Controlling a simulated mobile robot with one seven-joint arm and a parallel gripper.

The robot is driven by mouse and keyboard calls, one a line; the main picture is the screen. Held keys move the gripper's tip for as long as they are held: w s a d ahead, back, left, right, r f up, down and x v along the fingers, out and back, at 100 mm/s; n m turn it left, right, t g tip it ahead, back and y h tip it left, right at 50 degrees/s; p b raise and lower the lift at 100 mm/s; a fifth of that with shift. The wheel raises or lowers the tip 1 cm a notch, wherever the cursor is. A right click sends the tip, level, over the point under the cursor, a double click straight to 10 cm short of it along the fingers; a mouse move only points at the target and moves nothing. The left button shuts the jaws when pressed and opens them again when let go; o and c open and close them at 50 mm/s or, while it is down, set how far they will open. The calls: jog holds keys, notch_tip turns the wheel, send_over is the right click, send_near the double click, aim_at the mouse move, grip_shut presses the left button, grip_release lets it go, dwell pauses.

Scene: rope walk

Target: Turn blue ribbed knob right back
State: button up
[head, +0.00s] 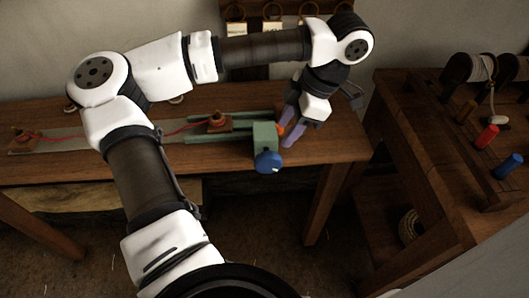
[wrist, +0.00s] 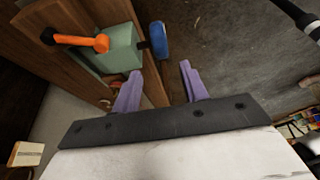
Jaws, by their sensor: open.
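The blue knob (head: 269,161) sits on the front of a green block (head: 264,134) at the right part of the bench. It also shows in the wrist view (wrist: 158,40), edge-on at the side of the green block (wrist: 118,48). An orange lever (wrist: 85,41) is on another face of that block. My gripper (head: 290,137) is open and empty, with two purple fingers, just right of the block in the head view. In the wrist view my gripper (wrist: 157,80) points toward the knob, with its fingertips short of it. The knob is not between the fingers.
The wooden bench (head: 332,150) carries a long rail with red cord (head: 180,131) and small wooden blocks. A second table (head: 400,110) at the right holds a red spool (head: 487,136) and a blue spool (head: 510,166). The floor in front of the bench is open.

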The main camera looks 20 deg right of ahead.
aim_at(265, 163)
jog(key=p+x, duration=0.2)
jog(key=x, duration=1.1)
jog(key=shift+d, duration=0.1)
jog(key=shift+f, duration=0.1)
grip_shut()
jog(key=shift+b, duration=0.35)
